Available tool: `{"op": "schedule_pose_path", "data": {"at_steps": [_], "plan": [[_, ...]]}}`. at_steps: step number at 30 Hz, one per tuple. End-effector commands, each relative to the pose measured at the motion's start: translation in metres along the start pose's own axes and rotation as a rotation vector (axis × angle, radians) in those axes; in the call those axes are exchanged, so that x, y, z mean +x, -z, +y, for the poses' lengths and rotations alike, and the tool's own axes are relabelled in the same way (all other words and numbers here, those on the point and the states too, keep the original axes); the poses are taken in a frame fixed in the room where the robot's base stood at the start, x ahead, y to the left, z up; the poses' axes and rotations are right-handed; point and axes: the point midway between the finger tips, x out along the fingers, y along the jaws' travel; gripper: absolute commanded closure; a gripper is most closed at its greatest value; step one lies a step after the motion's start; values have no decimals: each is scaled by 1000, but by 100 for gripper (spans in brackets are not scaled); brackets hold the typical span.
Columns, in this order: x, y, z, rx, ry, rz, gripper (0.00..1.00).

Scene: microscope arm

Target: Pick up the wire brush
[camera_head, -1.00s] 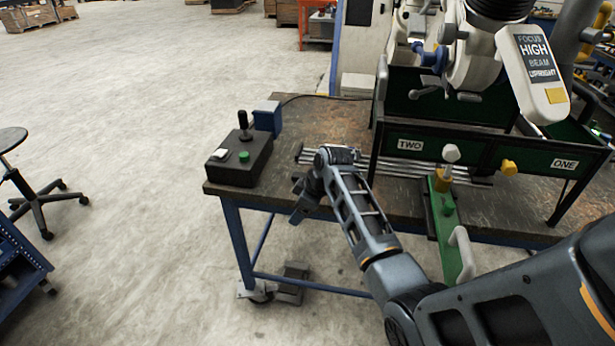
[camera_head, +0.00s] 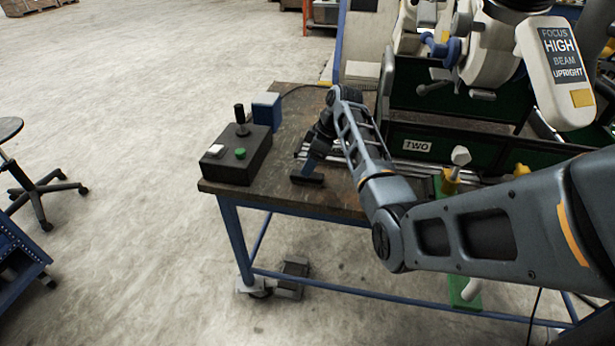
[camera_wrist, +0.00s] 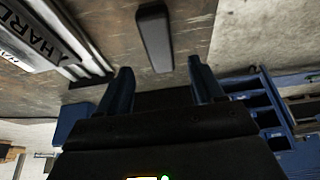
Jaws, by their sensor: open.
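A dark, long, narrow bar lies on the worn tabletop in the wrist view (camera_wrist: 155,38); it appears to be the wire brush, though no bristles show. In the head view it seems to be the small black bar (camera_head: 307,180) near the table's front edge. My gripper (camera_wrist: 158,74) is open and empty, with its two fingers apart. The bar lies beyond the fingertips, roughly in line with the gap, and does not appear held. In the head view my gripper (camera_head: 316,158) points down over the table close to the bar, partly hidden by my wrist.
Silver rails with lettering (camera_wrist: 55,45) lie beside the bar. A black control box with a joystick (camera_head: 237,158) and a blue block (camera_head: 266,111) stand to the left. A green rack labelled TWO (camera_head: 450,148) and a microscope head (camera_head: 490,50) stand to the right.

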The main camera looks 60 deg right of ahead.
Motion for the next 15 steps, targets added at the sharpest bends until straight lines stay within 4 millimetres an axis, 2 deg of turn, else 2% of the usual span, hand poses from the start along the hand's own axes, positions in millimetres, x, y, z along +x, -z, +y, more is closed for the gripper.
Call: {"op": "schedule_pose_path", "data": {"at_steps": [5, 15], "plan": [[12, -2, 0, 0, -1, 0, 33], [51, -8, -2, 0, -2, 1, 33]]}}
